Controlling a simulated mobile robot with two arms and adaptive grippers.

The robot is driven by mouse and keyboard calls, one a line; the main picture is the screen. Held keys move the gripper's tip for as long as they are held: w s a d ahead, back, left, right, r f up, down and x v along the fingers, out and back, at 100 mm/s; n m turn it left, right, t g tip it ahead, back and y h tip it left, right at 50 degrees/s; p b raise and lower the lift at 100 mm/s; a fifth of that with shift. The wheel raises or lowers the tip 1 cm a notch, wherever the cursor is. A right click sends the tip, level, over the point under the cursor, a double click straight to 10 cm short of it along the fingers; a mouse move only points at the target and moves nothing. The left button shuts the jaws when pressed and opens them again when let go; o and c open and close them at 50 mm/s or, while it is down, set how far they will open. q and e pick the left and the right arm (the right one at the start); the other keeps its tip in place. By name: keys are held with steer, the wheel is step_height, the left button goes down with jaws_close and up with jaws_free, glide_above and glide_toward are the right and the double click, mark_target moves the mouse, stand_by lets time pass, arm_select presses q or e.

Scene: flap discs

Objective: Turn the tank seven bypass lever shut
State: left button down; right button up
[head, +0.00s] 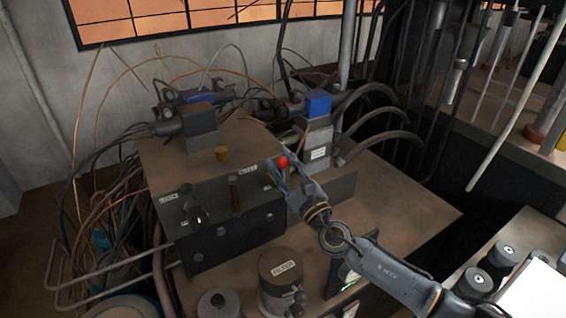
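A red ball knob (282,162) shows at the right end of a dark valve block (225,240); it looks like the end of a lever whose stem is hidden behind my gripper. My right gripper (281,172) is at this knob, with its fingers on either side of it. I cannot tell whether they press on it. A brass-coloured lever (235,194) stands upright mid-block, and a dark lever (190,202) stands at the left. Small white labels sit by the levers, too small to read surely. My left gripper is not in view.
A labelled grey cylinder (281,280) stands in front of the block. A blue-topped valve (318,125) with thick black hoses stands behind my gripper. Loose copper and black wires (100,210) crowd the left. The brown top (405,205) at the right is clear.

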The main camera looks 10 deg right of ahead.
steer(key=shift+o, duration=1.2)
steer(key=shift+f, duration=0.1)
steer(key=v, duration=1.2)
steer(key=shift+s, duration=0.1)
